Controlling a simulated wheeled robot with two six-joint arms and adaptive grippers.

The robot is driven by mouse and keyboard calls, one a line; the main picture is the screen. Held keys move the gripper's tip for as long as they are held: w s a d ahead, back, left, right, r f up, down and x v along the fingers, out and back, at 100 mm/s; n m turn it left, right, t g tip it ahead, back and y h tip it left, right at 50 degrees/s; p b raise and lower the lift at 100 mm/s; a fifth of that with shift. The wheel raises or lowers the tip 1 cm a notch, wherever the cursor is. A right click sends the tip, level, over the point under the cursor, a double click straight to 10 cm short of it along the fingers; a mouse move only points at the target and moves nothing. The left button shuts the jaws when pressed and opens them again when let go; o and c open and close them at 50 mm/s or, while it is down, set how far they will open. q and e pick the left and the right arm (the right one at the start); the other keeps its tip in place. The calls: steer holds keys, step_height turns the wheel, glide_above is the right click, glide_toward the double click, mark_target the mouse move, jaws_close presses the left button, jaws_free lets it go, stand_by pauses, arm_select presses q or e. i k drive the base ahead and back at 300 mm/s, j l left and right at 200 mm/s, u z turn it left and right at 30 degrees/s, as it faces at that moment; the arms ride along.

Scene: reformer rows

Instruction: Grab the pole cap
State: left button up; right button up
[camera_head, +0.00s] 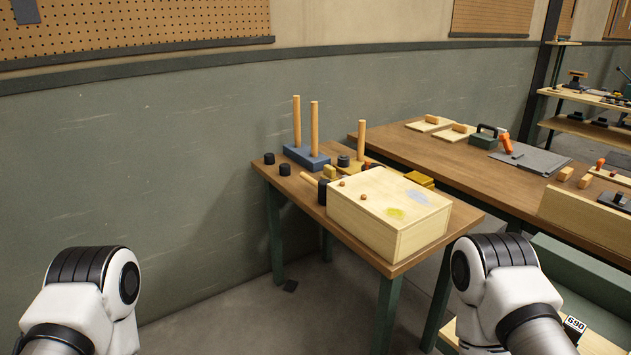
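Several small black cylinders that look like pole caps are on the small wooden table. One cap (269,158) sits at the table's left edge and another cap (285,169) is just right of it. A third dark cap (343,161) is near the upright pole (361,140) farther right. A blue base (306,157) holds two upright wooden poles (315,128). A dark piece (322,191) on a wooden rod lies by the box. Both my arms show at the bottom, well short of the table. My grippers are out of view.
A pale wooden box (385,226) fills the table's front right part. A larger workbench (416,152) with tools and boards stands behind and to the right. A grey-green wall (140,180) runs along the left. The floor before the table is clear.

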mark_target(284, 168)
steer(key=i+j, duration=0.15)
steer(key=i, duration=0.3)
steer(key=i+j, duration=0.2)
steer(key=i, duration=0.25)
steer(key=i+j, duration=0.15)
steer(key=i, duration=0.35)
